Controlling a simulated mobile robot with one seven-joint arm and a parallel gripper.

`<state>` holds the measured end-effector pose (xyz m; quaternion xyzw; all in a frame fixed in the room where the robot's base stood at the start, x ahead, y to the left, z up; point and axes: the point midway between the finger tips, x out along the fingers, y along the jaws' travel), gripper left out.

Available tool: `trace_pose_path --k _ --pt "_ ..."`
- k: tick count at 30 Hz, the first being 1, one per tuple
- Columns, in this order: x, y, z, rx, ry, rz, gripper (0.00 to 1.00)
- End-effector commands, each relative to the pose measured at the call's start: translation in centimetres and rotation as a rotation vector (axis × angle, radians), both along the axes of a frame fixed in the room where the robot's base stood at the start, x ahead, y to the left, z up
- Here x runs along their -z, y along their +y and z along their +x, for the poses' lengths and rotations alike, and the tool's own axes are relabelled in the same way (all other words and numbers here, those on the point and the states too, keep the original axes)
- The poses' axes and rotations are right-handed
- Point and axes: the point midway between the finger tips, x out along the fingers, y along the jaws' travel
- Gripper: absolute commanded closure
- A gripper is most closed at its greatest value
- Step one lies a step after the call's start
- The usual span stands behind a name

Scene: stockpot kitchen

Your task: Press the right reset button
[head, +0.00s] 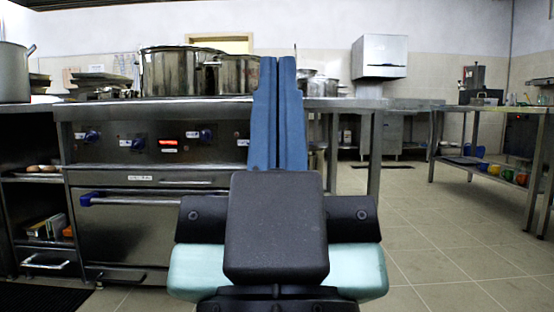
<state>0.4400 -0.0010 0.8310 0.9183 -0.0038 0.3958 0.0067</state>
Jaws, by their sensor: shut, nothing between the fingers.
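My gripper (278,62) is in the middle of the head view. Its two long blue fingers are shut against each other, empty, and extend forward toward the steel stove (150,165). The stove's dark front panel carries several blue knobs (207,136), small white labels and a red marking (168,143). I cannot make out a reset button as such; the red and white patches are too small to read. I cannot tell whether the fingertips touch the stove.
Large steel pots (168,72) stand on the stove top. The oven door has a blue-ended handle (130,197). Shelves (40,205) stand at the left. A steel table (500,108) with colored items below is at the right. Tiled floor (430,240) is open at right.

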Motion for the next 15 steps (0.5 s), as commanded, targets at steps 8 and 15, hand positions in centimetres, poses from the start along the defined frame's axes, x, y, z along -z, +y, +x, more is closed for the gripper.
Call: trace_pose_path --k 8,15 --pt "-1.7 0.0 0.0 0.000 0.000 0.000 1.00" --pt "-8.0 0.0 0.0 -0.002 0.000 0.002 1.00"
